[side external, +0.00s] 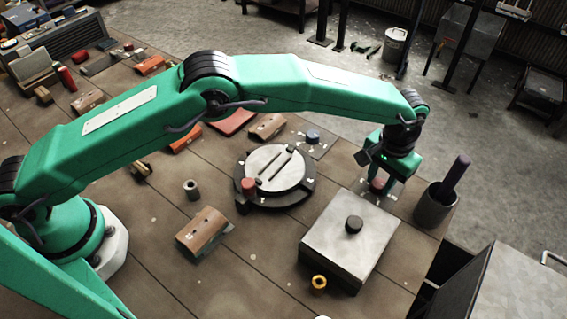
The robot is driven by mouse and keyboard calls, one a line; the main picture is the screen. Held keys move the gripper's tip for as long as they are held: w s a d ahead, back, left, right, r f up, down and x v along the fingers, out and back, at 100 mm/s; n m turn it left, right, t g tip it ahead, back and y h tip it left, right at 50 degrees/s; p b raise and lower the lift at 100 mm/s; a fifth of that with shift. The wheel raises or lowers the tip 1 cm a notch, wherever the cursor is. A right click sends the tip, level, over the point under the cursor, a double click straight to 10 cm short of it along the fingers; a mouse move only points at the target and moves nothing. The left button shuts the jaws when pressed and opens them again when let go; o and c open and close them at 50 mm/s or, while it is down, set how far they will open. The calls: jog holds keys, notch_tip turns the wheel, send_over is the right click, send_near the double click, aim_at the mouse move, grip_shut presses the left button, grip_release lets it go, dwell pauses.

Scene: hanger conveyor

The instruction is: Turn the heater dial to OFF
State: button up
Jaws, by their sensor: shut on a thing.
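My gripper (379,178) points down at the right of the work table, shut on a dull red round knob (377,187). The knob sits low at the table surface, with small white marks around it, and looks like the heater dial. The fingers and wrist cover part of it. Its pointer and any OFF lettering are too small or hidden to read. A similar blue knob (313,136) with white marks around it stands further back and left, apart from my gripper.
A dark cup (432,212) holding a rod stands close at right. A round turntable (277,168) with a red peg lies to the left.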

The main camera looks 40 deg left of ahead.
aim_at(381, 184)
jog(key=shift+s+d, duration=0.15)
jog(key=shift+s, duration=0.05)
jog(key=o, duration=1)
jog(key=shift+w, duration=0.1)
jog(key=shift+r, duration=3.85)
